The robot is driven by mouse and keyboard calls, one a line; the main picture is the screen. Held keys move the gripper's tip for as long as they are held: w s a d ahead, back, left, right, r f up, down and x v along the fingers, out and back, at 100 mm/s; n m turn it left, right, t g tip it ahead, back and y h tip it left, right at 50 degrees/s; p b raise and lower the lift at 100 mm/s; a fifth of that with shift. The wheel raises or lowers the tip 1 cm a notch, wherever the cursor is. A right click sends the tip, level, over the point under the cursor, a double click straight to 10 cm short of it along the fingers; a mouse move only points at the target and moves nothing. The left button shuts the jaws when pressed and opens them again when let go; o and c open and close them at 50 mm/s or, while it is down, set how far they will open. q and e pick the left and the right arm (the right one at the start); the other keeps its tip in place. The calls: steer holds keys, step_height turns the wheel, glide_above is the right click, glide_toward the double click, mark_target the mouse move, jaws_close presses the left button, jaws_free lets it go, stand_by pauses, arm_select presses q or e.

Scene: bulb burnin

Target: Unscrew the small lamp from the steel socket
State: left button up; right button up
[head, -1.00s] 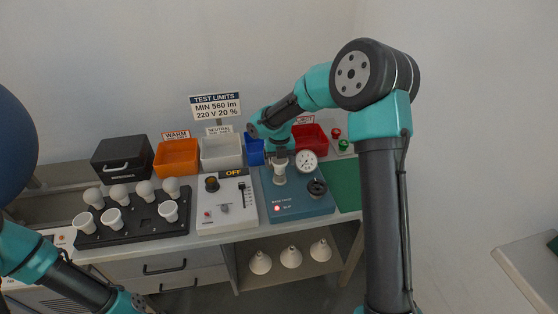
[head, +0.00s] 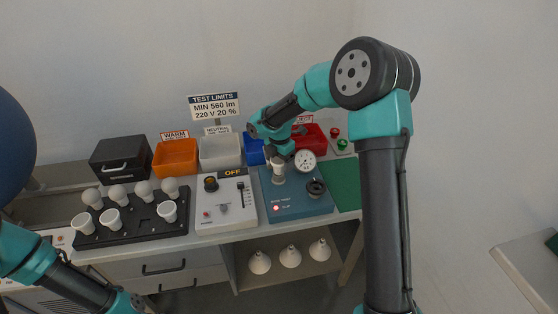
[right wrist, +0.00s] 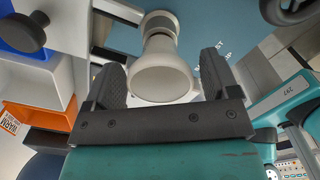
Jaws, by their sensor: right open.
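The small lamp (head: 278,178) is a white reflector lamp standing upright on the blue test box (head: 298,208). In the right wrist view the lamp (right wrist: 160,80) shows its round pale face, between the two dark fingers. My right gripper (head: 277,161) is open at the lamp's top; the wrist view shows the gripper (right wrist: 165,82) with a finger on each side and a gap beside the lamp.
A round gauge (head: 305,160) and a black knob (head: 316,187) stand close right of the lamp. A white control panel (head: 225,215) reading OFF is to the left, then a black rack (head: 135,229) of several lamps. Orange (head: 175,158), white (head: 220,152) and red (head: 308,138) bins stand behind.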

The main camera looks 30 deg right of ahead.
steer(key=m, duration=0.5)
steer(key=shift+s+d, duration=0.1)
steer(key=m, duration=0.5)
steer(key=shift+c, duration=0.2)
steer(key=c, duration=0.7)
steer(key=n, duration=0.5)
steer(key=shift+c, duration=0.3)
steer(key=n, duration=1.2)
steer(key=shift+w+a, duration=0.25)
steer(key=shift+w, duration=0.05)
steer(key=n, duration=0.5)
steer(key=shift+w+n, duration=0.15)
steer(key=shift+n, duration=0.25)
